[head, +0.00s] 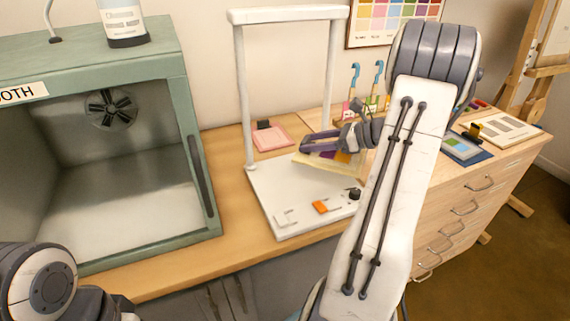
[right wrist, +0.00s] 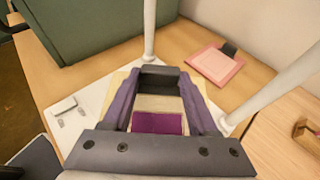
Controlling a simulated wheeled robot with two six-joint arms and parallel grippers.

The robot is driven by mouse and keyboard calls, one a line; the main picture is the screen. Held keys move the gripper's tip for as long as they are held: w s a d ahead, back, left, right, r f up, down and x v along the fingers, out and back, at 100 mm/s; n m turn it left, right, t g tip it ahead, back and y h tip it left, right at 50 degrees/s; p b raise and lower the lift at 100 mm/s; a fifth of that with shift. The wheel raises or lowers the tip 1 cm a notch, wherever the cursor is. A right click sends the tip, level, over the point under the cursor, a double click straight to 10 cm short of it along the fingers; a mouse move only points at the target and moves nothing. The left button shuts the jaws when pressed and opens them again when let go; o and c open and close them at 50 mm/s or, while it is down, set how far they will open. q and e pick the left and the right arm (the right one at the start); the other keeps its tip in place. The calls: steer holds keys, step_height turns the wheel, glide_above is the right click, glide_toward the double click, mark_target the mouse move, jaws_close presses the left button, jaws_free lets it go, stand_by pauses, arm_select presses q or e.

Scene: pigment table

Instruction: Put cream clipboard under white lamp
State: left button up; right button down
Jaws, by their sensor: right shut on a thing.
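The white lamp (head: 287,16) is a frame with two posts and a top bar on a flat white base (head: 285,215). The base bears an orange switch and a black knob. My right gripper (head: 318,143) is shut on the cream clipboard (head: 318,167) and holds it over the back right of the base, between the posts. The clipboard shows purple and orange patches, and my arm hides its right part. In the right wrist view the cream clipboard (right wrist: 160,103) lies between the purple fingers. Whether it touches the base is unclear. My left gripper is out of view.
A pink clipboard (head: 271,137) lies behind the lamp base. A green booth (head: 190,90) stands left. A blue clipboard (head: 462,147) and a pale swatch board (head: 503,131) lie on the right. The front and left of the base are clear.

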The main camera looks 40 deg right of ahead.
glide_above(285, 171)
step_height(285, 171, down, 5)
steer(key=shift+r, duration=0.15)
steer(key=shift+w+f, duration=0.1)
steer(key=shift+f, duration=0.1)
step_height(285, 171, down, 4)
steer(key=shift+r, duration=0.1)
steer(key=shift+f, duration=0.2)
steer(key=shift+c, duration=0.9)
jaws_free()
steer(key=shift+r, duration=0.1)
steer(key=shift+r, duration=0.1)
